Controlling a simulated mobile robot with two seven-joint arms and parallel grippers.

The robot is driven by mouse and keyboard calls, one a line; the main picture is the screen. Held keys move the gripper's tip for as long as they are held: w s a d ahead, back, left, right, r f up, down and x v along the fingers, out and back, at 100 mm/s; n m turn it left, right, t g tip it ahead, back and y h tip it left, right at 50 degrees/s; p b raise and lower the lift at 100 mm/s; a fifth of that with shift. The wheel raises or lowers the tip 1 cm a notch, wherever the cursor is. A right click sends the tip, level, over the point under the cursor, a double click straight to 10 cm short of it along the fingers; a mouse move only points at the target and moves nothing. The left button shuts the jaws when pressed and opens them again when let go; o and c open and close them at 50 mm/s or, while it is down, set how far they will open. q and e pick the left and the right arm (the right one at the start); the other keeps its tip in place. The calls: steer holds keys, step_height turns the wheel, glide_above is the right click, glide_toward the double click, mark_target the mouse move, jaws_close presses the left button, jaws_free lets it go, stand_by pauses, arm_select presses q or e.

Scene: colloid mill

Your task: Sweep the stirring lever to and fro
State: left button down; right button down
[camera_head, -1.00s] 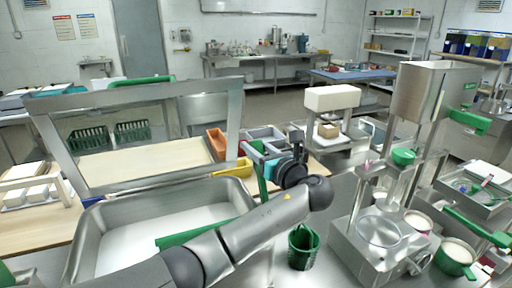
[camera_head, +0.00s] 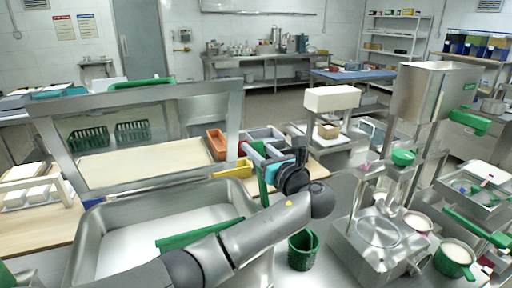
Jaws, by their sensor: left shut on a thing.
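The stirring lever shows as an upright green bar (camera_head: 262,188) at the right end of the steel vat (camera_head: 84,240). Its lower end is hidden behind my left forearm. My left gripper (camera_head: 272,168) is at the upper part of this bar, shut on it; the fingers are small and partly covered by my dark wrist. A green slanted bar (camera_head: 190,236) lies across the white contents of the vat; whether it joins the lever is hidden by my arm. My right gripper is not in view.
A green basket (camera_head: 302,250) and a steel mill (camera_head: 362,252) with a hopper (camera_head: 428,92) stand right of my arm. Orange (camera_head: 216,143) and yellow (camera_head: 234,169) bins lie behind.

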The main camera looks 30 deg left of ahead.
arm_select(q)
steer(key=shift+s+d+r+t, duration=0.15)
steer(key=shift+s+d+t, duration=0.1)
steer(key=shift+d+t, duration=0.05)
steer(key=s+d+n+t+y, duration=0.1)
steer(key=s+d+t+y, duration=0.1)
steer(key=s+d+y, duration=0.3)
steer(key=shift+s+d+r+y+b, duration=0.3)
steer(key=shift+d, duration=0.45)
steer(key=shift+c, duration=2.2)
jaws_free()
steer(key=b+v, duration=0.3)
steer(key=v, duration=1.2)
steer(key=shift+f, duration=0.2)
